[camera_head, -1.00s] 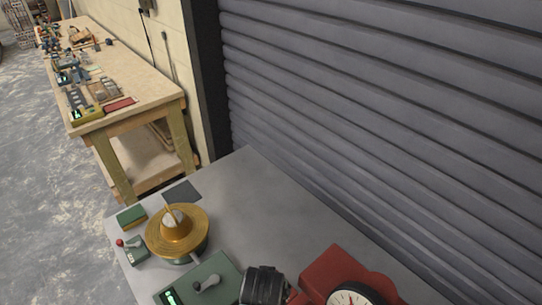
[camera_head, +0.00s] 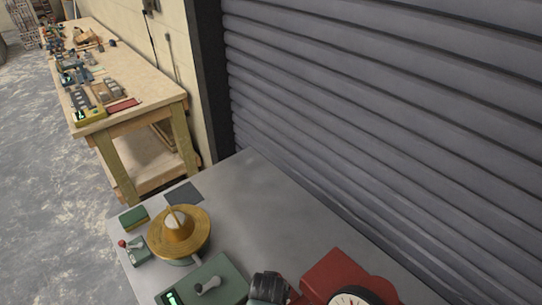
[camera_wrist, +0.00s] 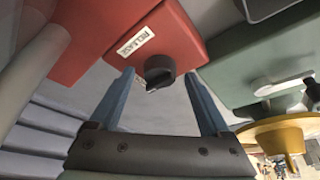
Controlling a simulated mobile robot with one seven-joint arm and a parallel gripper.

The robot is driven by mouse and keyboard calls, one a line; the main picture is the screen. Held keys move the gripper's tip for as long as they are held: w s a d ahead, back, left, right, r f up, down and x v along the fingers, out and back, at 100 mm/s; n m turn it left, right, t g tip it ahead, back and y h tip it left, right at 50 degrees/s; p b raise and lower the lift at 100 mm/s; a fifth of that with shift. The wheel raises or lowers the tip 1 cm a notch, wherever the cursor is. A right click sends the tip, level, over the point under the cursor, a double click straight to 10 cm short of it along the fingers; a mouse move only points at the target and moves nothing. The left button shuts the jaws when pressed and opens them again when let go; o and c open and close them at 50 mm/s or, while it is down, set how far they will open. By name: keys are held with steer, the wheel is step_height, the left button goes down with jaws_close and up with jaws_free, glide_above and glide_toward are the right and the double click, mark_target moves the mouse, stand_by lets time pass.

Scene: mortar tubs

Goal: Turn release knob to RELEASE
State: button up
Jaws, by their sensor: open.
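A red device (camera_head: 339,274) with a round white dial (camera_head: 355,299) is at the bottom right of the head view, cut off by the frame edge. In the wrist view the red body (camera_wrist: 178,36) carries a white label (camera_wrist: 135,41) reading RELEASE. Beside the label is a dark round release knob (camera_wrist: 159,67). My gripper (camera_wrist: 159,75) is open, with its two blue fingers on either side of the knob in the picture. I cannot tell whether the fingers reach around the knob or touch it.
A green device (camera_head: 215,281) with a grey lever and a brass round-topped device (camera_head: 179,233) stand left on the grey table (camera_head: 255,215). A grey shutter (camera_head: 400,120) borders the table.

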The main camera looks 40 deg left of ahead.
steer(key=shift+c, duration=0.2)
jaws_close()
steer(key=shift+m, duration=0.4)
steer(key=m, duration=0.2)
steer(key=m+t+h, duration=0.1)
steer(key=shift+a+m+h, duration=0.15)
steer(key=shift+m+h, duration=0.15)
steer(key=shift+m, duration=0.1)
steer(key=m+h+b, duration=0.1)
steer(key=m, duration=0.1)
steer(key=m+b, duration=0.1)
steer(key=m, duration=0.1)
steer(key=shift+a+f+m+h+b, duration=0.1)
steer(key=shift+a+m+h+b, duration=0.05)
steer(key=shift+m+h+b, duration=0.2)
steer(key=m+h+b, duration=0.2)
steer(key=m+b, duration=0.1)
steer(key=m, duration=0.2)
steer(key=shift+a+b, duration=0.15)
steer(key=shift+b, duration=0.15)
steer(key=shift+m+g+h+b, duration=0.7)
steer(key=shift+m+b, duration=0.5)
steer(key=shift+m, duration=0.65)
